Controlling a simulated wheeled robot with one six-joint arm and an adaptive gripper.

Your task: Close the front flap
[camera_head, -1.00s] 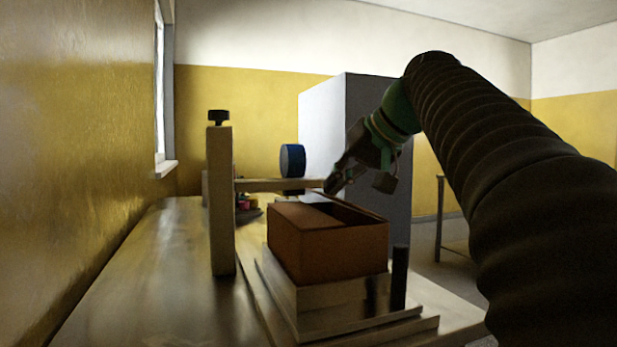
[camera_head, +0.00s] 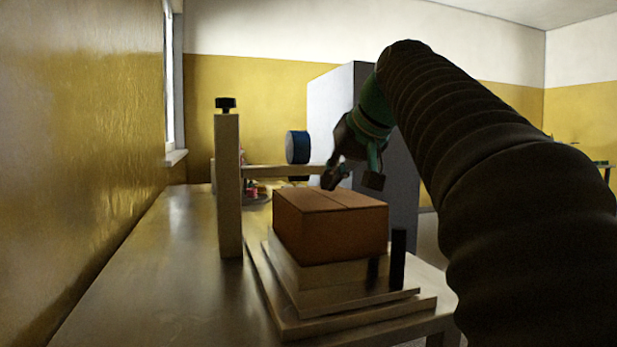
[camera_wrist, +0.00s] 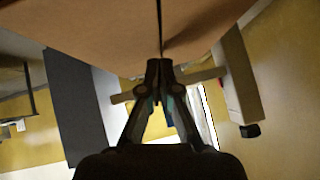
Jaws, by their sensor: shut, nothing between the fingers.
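The brown cardboard box (camera_head: 325,235) sits on a stacked metal platform. Its top flaps (camera_head: 310,202) lie about flat and meet along a narrow seam; no opening into the box shows in the head view. In the wrist view the two flaps (camera_wrist: 90,30) fill the top, with a thin dark gap between them. My gripper (camera_head: 332,180) is over the far part of the box top. Its fingers (camera_wrist: 160,68) are shut with nothing between them, in line with the seam. Whether the fingertips touch the cardboard I cannot tell.
A post (camera_head: 228,185) with a black knob stands left of the box, with a horizontal bar (camera_head: 285,171) behind the box. A blue roll (camera_head: 298,147) is near the bar. A short black post (camera_head: 398,258) stands at right. The table (camera_head: 150,265) is clear at left.

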